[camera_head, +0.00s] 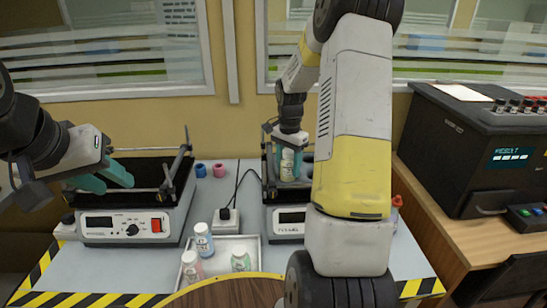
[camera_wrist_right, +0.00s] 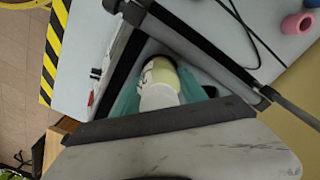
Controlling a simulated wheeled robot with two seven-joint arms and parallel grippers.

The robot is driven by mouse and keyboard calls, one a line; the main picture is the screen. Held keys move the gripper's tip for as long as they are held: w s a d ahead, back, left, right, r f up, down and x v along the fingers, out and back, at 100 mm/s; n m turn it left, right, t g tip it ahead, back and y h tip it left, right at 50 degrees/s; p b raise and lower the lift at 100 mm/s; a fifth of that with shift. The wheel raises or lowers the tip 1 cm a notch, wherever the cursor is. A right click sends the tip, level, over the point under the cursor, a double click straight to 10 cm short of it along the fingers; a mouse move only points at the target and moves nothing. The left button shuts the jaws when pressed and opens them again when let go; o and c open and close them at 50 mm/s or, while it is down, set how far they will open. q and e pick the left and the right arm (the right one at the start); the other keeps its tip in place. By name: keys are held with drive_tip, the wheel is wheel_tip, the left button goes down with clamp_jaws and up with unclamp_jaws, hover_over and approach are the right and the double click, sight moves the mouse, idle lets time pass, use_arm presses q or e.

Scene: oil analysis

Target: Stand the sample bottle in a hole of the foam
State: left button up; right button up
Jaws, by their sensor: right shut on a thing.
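My right gripper (camera_head: 291,160) is shut on a sample bottle (camera_head: 287,168) with a whitish label, held about upright inside the frame of the right shaker (camera_head: 288,222). In the right wrist view the bottle (camera_wrist_right: 158,92) has a pale cap and sits between the teal fingers (camera_wrist_right: 160,82), within the shaker's black bars. The foam and its holes cannot be made out, so I cannot tell whether the bottle's base is in a hole. My left gripper (camera_head: 106,178) is open and empty over the left shaker (camera_head: 125,228).
A pink ring (camera_head: 218,170) and a blue ring (camera_head: 200,170) lie between the shakers, near a power socket (camera_head: 226,218) and cable. A black machine (camera_head: 470,150) stands right.

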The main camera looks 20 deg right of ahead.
drive_tip(key=o, duration=1.5)
drive_tip(key=shift+f, duration=0.1)
drive_tip(key=shift+o, duration=0.2)
wheel_tip(320, 180, up, 12)
drive_tip(key=shift+f, duration=0.1)
drive_tip(key=s+a+r+n+t, duration=0.3)
drive_tip(key=s+a+r+n, duration=0.45)
drive_tip(key=s+r, duration=0.35)
drive_tip(key=s+a+n+t+y, duration=0.1)
drive_tip(key=s+a+n, duration=0.1)
drive_tip(key=s, duration=0.4)
drive_tip(key=s+a+f+n+t+y, duration=0.1)
drive_tip(key=s+a+n+t, duration=0.1)
drive_tip(key=s, duration=0.5)
drive_tip(key=shift+a+f+n, duration=0.3)
drive_tip(key=shift+a+n, duration=0.25)
drive_tip(key=shift+a, duration=0.35)
